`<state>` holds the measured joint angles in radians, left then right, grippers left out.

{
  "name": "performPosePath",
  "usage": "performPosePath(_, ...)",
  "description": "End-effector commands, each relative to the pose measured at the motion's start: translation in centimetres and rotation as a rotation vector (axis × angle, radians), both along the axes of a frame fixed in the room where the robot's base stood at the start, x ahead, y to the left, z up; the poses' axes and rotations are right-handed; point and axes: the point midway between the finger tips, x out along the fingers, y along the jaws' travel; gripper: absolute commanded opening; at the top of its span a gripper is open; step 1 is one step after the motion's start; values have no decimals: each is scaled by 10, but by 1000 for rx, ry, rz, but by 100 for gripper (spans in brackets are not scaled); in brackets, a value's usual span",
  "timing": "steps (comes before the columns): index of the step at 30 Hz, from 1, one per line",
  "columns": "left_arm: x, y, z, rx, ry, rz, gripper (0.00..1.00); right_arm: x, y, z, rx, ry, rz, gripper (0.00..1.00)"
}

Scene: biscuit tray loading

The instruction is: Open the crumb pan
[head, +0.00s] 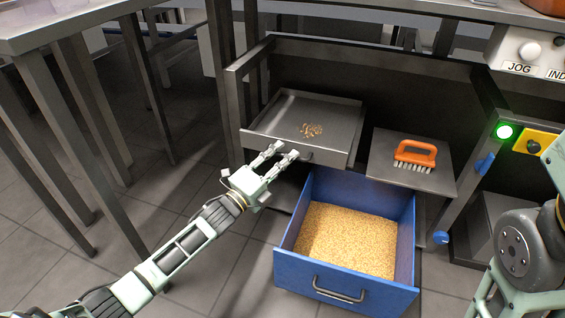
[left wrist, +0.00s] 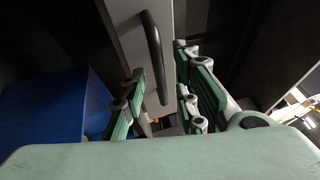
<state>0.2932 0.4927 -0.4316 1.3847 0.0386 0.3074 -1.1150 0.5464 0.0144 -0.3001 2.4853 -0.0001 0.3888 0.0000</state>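The crumb pan (head: 340,112) is a shallow grey metal tray with a small heap of brown crumbs (head: 311,130), set in the machine frame at the upper middle of the head view. Its dark handle (head: 307,156) is on the front wall; in the left wrist view the handle (left wrist: 154,55) is a curved bar on a grey panel. My left gripper (head: 285,152) is open at the pan's front, beside the handle. In the left wrist view its fingers (left wrist: 165,90) stand apart, either side of the handle's line. Contact cannot be told. My right gripper is out of view.
A blue drawer (head: 345,287) full of yellowish granules stands open below the pan. An orange brush (head: 414,155) lies on a grey shelf (head: 385,173) to the right. A grey table (head: 50,28) with metal legs stands at the left. The floor between is clear.

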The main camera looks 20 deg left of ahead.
Motion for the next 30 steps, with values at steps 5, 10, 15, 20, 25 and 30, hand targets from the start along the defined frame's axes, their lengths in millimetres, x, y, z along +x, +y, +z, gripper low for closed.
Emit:
performPosePath(5, 0, 0, 0, 0, 1, 0, 28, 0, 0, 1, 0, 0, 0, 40)
performPosePath(10, 0, 0, 0, 0, 1, 0, 17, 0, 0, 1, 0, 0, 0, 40)
performPosePath(15, 0, 0, 0, 0, 1, 0, 2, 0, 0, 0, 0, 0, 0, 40)
performPosePath(20, 0, 0, 0, 0, 1, 0, 0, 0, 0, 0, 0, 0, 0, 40)
performPosePath(25, 0, 0, 0, 0, 1, 0, 0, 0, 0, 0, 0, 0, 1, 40)
performPosePath(30, 0, 0, -1, 3, 1, 1, 0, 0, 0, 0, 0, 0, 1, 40)
